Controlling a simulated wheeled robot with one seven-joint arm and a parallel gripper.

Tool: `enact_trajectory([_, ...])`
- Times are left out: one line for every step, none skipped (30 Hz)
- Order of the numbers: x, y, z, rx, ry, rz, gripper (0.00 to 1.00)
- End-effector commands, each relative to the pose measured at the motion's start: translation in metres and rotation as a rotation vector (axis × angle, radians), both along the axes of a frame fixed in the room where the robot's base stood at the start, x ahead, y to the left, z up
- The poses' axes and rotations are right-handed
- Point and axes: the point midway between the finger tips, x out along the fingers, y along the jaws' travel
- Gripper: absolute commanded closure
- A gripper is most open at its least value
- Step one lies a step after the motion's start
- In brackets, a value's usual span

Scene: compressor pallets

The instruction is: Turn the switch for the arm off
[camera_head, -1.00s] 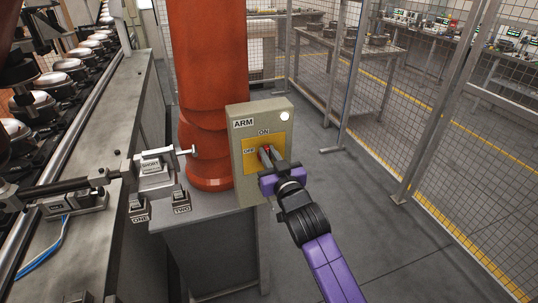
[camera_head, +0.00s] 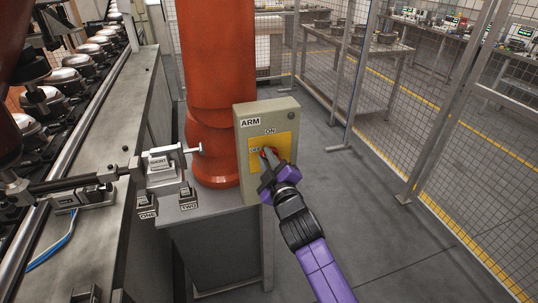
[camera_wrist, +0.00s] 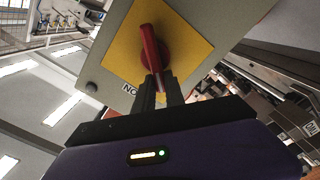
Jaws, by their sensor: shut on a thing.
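The grey ARM switch box (camera_head: 250,186) stands in front of the orange-red column, with a yellow plate (camera_head: 284,140) marked ON at the top and OFF at the left. Its red rotary knob (camera_wrist: 153,47) sits on the yellow plate. In the head view the red knob (camera_head: 264,153) points left toward OFF. The round lamp (camera_head: 291,116) at the box's upper right is dark. My gripper (camera_wrist: 160,84) is shut on the near end of the knob. In the head view my gripper (camera_head: 271,160) hides part of the plate and knob.
A grey bench (camera_head: 210,250) with a clamp labelled SHORT (camera_head: 160,164) and blocks marked ONE (camera_head: 148,206) and TWO (camera_head: 188,198) stands to the left. The orange-red column (camera_head: 215,90) rises behind the box. Mesh fencing (camera_head: 440,130) stands at the right, with open floor before it.

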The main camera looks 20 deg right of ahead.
Motion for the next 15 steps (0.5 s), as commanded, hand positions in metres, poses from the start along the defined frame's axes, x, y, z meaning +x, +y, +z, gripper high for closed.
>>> enact_trajectory([-0.001, -0.004, -0.011, -0.042, 0.022, -0.010, 1.00])
enact_trajectory([-0.001, -0.004, -0.011, -0.069, 0.022, -0.010, 1.00])
enact_trajectory([-0.001, -0.003, -0.012, -0.108, 0.022, -0.010, 1.00])
enact_trajectory([-0.001, -0.003, -0.012, -0.137, 0.022, -0.010, 1.00])
enact_trajectory([-0.001, -0.003, -0.013, -0.164, 0.022, -0.011, 1.00])
enact_trajectory([-0.001, -0.002, -0.014, -0.202, 0.023, -0.010, 1.00])
enact_trajectory([-0.001, -0.002, -0.015, -0.232, 0.022, -0.010, 1.00])
enact_trajectory([-0.001, -0.002, -0.016, -0.258, 0.023, -0.011, 1.00])
enact_trajectory([-0.001, -0.002, -0.016, -0.295, 0.023, -0.011, 1.00])
enact_trajectory([-0.001, -0.002, -0.017, -0.322, 0.023, -0.011, 1.00])
enact_trajectory([-0.001, -0.002, -0.018, -0.348, 0.022, -0.011, 1.00])
enact_trajectory([-0.002, -0.002, -0.019, -0.383, 0.023, -0.012, 1.00])
enact_trajectory([-0.002, -0.002, -0.019, -0.407, 0.022, -0.012, 1.00])
enact_trajectory([-0.002, -0.002, -0.020, -0.431, 0.023, -0.011, 1.00])
enact_trajectory([-0.001, -0.002, -0.021, -0.462, 0.024, -0.012, 1.00])
